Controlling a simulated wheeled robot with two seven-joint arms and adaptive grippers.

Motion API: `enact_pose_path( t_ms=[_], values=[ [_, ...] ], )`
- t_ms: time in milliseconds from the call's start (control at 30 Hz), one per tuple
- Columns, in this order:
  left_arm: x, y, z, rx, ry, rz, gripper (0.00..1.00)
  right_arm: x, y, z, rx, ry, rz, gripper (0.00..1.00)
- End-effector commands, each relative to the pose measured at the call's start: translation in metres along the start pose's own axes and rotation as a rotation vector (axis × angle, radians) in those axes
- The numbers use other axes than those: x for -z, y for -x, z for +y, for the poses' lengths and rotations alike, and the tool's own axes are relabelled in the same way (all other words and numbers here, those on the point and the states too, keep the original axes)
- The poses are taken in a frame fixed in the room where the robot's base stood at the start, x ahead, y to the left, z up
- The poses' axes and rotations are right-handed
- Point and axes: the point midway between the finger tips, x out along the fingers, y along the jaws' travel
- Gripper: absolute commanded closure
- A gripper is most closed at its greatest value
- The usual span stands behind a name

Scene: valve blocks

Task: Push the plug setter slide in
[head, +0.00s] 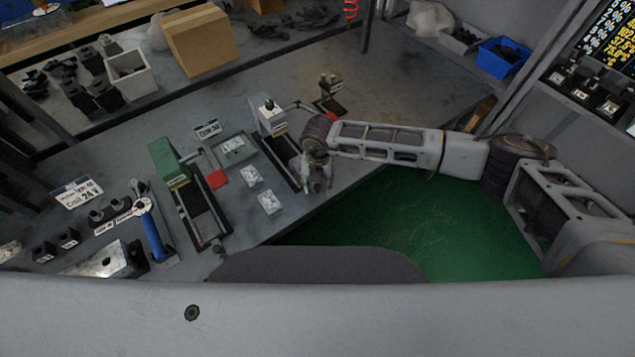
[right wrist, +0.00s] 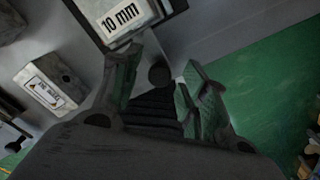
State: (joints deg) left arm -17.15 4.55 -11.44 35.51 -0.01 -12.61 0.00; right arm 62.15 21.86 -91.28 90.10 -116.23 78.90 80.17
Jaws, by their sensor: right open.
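A bench device with a pale upright head (head: 270,116) and a dark rail (head: 281,160) stands right of the middle of the bench; I take it to be the plug setter, though no name is readable. My right gripper (head: 318,186) is at the near end of this rail, by the bench edge. In the right wrist view the right gripper (right wrist: 158,92) is open, its green-padded fingers apart. A round dark knob (right wrist: 160,75) shows between the fingertips, with a dark ridged part behind it; contact cannot be told. A block labelled "10 mm" (right wrist: 122,18) lies beyond. My left gripper is not in view.
A green-headed device (head: 168,162) with its own rail stands to the left, with a red piece (head: 218,179) beside it. Small labelled blocks (head: 269,202) lie between the devices. Green floor (head: 425,225) is open beyond the bench edge.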

Motion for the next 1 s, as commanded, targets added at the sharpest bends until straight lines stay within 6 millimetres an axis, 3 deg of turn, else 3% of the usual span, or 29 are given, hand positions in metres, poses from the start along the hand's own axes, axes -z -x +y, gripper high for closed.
enact_pose_path(
  t_ms=[167,500,1000],
  values=[
    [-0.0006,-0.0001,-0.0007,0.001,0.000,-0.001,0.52,0.0001,0.0000,0.0001,0.000,0.000,0.000,0.56],
    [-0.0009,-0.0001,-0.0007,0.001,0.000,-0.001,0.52,0.0000,0.0003,0.0001,0.000,0.000,0.000,1.00],
    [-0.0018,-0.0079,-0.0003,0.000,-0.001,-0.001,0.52,-0.0070,-0.0007,0.0066,0.000,-0.001,-0.003,1.00]
  ],
)
